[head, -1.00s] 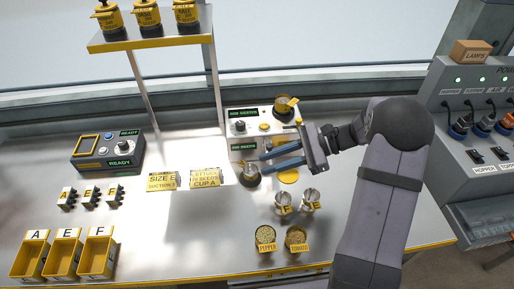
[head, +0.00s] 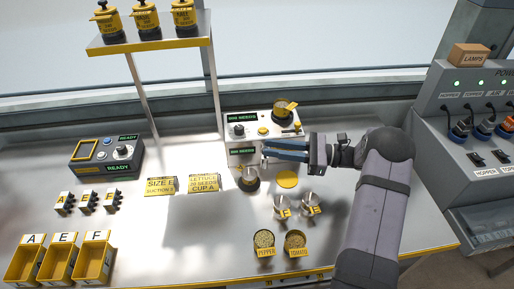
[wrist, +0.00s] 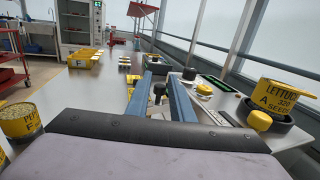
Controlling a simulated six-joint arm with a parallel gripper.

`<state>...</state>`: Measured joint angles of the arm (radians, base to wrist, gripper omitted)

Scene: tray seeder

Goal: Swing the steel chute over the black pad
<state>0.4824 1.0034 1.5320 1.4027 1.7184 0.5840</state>
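My gripper (head: 266,150) is in front of the seeder panel, at its lower right. Its two blue fingers are apart, and they also show spread in the wrist view (wrist: 162,80). A dark upright piece shows between them there; I cannot tell whether it is touched. The black pad (head: 249,185) lies on the table below and left of the fingertips. A small steel piece (head: 250,173), perhaps the chute's end, shows above the pad; I cannot tell whether it rests there. The rest of the chute is not clear, partly behind the fingers.
A yellow disc (head: 288,179) lies right of the pad. Two steel cups (head: 281,207) and two seed pots (head: 264,240) stand nearer the front. A yellow-labelled hopper (head: 283,107) stands on the seeder box (head: 236,118).

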